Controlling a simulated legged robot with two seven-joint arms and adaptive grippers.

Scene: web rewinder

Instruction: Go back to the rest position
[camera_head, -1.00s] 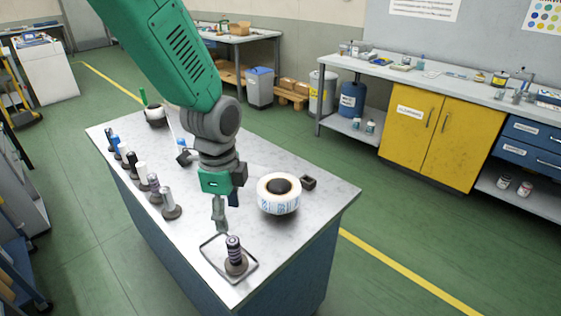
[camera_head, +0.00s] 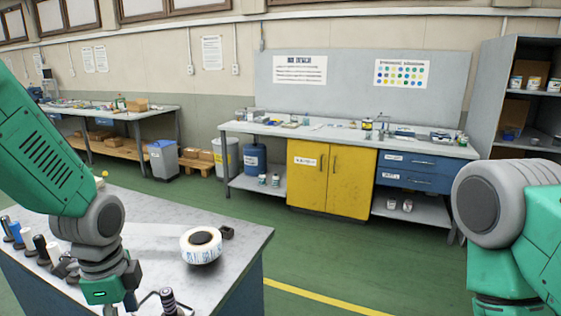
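My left arm comes in from the left over the metal-topped table (camera_head: 160,215). Its gripper (camera_head: 128,300) is low in the picture, and its fingertips are largely cut off by the bottom edge, so its opening cannot be told. A white printed roll (camera_head: 201,257) with a dark core lies on the table right of my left gripper, apart from it.
Several posts with dark, blue and white tops (camera_head: 42,246) stand at the table's left, partly behind my arm. A small dark block (camera_head: 227,232) lies behind the roll. A yellow cabinet (camera_head: 330,180) stands under the back bench. Green floor (camera_head: 380,255) is open between.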

